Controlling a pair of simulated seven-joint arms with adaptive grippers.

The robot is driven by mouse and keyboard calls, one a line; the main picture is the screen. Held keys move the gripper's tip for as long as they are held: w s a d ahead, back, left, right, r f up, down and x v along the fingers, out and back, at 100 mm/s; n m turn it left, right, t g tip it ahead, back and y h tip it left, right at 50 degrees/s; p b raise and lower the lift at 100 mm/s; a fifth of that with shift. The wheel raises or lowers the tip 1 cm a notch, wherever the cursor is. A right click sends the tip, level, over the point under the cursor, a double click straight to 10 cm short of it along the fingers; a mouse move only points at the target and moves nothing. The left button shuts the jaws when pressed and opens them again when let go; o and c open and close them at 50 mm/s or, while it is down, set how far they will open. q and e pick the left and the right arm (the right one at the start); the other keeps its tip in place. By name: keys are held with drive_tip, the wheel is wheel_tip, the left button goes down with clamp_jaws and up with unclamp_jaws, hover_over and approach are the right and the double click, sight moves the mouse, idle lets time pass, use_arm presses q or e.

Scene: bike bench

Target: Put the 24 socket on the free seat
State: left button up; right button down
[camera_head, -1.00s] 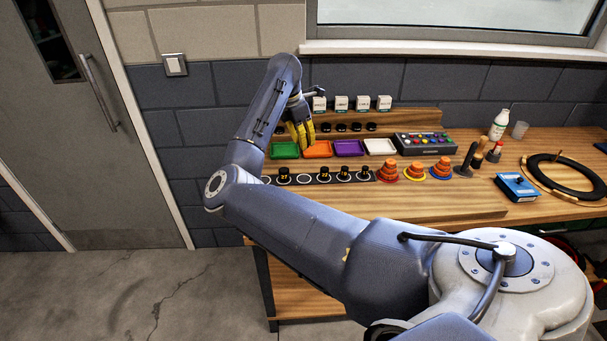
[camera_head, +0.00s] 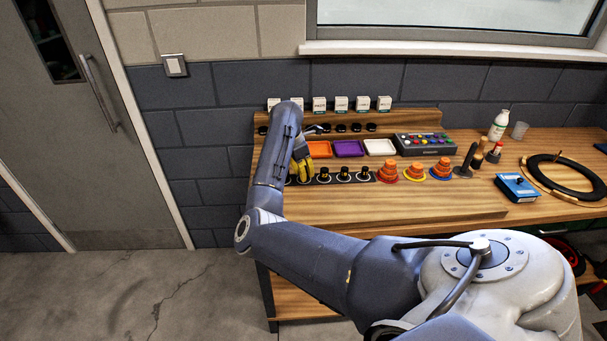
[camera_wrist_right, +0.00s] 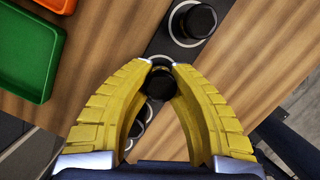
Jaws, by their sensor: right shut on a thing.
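My right gripper (camera_head: 303,170) is over the left part of the black socket strip (camera_head: 334,180) in the head view. In the right wrist view its yellow fingers (camera_wrist_right: 159,68) are closed on a small black socket (camera_wrist_right: 158,85); its number is not readable. The held socket is over the strip, and I cannot tell whether it touches it. White seat rings (camera_wrist_right: 138,127) show partly below it, half hidden by a finger. A seated socket (camera_wrist_right: 193,20) stands just beyond. The strip's left end is hidden by my arm in the head view. My left gripper is not in view.
Orange (camera_head: 319,149), purple (camera_head: 348,148) and white (camera_head: 380,147) trays lie behind the strip; the green tray (camera_wrist_right: 25,45) shows in the wrist view. Orange stacked parts (camera_head: 388,172) stand to the right. The bench front (camera_head: 400,208) is clear.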

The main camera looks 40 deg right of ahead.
drive_tip(key=shift+f, duration=0.25)
drive_tip(key=shift+f, duration=0.15)
drive_tip(key=c, duration=1.3)
unclamp_jaws()
drive_tip(key=v, duration=1.2)
